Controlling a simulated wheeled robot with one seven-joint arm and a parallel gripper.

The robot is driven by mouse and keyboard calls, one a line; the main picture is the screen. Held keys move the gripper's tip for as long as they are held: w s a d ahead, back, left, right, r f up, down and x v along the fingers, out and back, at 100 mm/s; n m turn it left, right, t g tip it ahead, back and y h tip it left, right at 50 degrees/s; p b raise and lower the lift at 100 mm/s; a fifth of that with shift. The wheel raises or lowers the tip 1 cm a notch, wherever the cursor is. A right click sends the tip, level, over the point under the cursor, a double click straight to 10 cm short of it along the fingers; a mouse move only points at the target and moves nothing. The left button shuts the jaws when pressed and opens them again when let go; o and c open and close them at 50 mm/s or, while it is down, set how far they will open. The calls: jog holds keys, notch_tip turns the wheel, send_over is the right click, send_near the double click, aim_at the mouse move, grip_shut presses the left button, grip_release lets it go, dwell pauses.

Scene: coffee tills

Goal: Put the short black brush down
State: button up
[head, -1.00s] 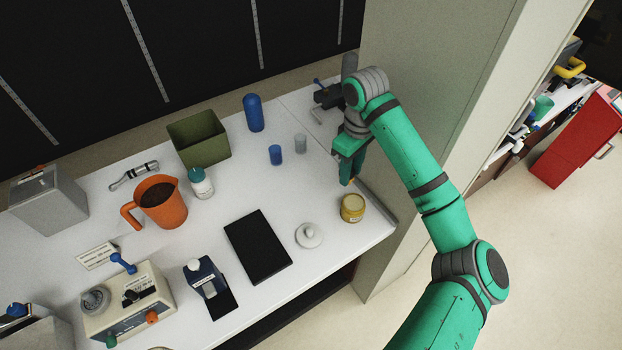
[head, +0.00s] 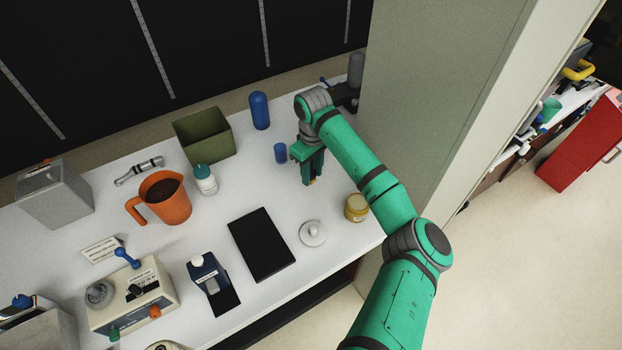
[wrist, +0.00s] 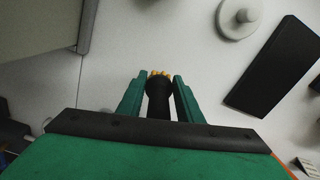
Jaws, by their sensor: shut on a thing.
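My gripper (head: 312,180) is over the right part of the white counter, its fingers pointing down. In the wrist view my gripper (wrist: 160,85) is shut on the short black brush (wrist: 159,100), whose dark body sits between the green fingers with yellowish bristles at the far end. In the head view the fingers mostly hide the brush; only a yellowish tip (head: 313,182) shows below them. The brush looks to be above the counter (head: 325,200); whether its tip touches the surface I cannot tell.
A white round lid with a knob (head: 313,233), a yellow jar (head: 356,207) and a flat black pad (head: 262,244) are nearby. A blue cup (head: 280,153) and a blue cylinder (head: 259,110) stand behind. A beige wall panel (head: 435,100) borders the right.

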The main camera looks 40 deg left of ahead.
jog(key=shift+a+f, duration=0.2)
jog(key=shift+f, duration=1.55)
jog(key=shift+s+a, duration=0.1)
jog(key=o, duration=1.2)
jog(key=shift+f, duration=0.1)
notch_tip(320, 180, up, 12)
jog(key=shift+r, duration=0.15)
